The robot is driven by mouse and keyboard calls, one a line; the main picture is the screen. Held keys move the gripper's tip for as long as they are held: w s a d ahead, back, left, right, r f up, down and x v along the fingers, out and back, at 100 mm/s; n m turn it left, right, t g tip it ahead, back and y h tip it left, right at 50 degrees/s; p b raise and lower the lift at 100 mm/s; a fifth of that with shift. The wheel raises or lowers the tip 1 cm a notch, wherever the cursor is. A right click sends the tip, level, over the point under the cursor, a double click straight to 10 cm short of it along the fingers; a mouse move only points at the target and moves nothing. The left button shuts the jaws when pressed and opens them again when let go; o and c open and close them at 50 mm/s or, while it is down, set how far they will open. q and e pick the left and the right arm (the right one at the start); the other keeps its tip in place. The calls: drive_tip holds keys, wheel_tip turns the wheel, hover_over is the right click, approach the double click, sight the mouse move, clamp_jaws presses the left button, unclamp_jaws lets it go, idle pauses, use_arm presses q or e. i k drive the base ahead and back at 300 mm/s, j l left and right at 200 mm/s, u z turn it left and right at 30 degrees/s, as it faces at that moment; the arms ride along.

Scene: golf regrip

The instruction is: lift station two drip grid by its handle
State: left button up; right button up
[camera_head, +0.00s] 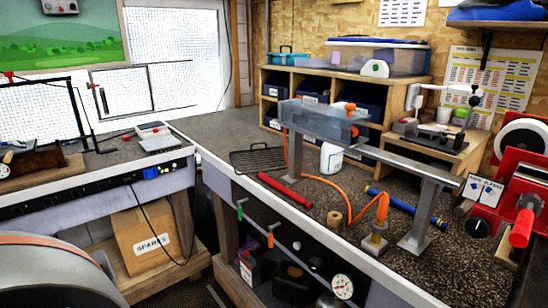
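A dark wire grid (258,159), which looks like the drip grid, lies flat on the far left part of the right-hand bench. Neither of my grippers is in view.
A red tube (284,190) lies in front of the grid. A metal rail on posts (400,158) with a clear tray (318,120) spans the bench to its right. An orange hose (345,200), a white container (331,157) and a shelf unit (300,105) are nearby. Bare bench lies left of the grid.

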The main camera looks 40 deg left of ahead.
sight(266, 148)
drive_tip(key=j+z, duration=0.15)
drive_tip(key=j, duration=0.35)
drive_tip(key=k+j+z, duration=0.15)
drive_tip(key=j, duration=0.8)
drive_tip(key=k+j+z, duration=0.1)
drive_tip(key=j, duration=0.4)
drive_tip(key=k+j, duration=0.1)
drive_tip(key=j, duration=0.35)
drive_tip(key=k+j, duration=0.1)
drive_tip(key=j, duration=0.4)
drive_tip(key=i+z, duration=0.05)
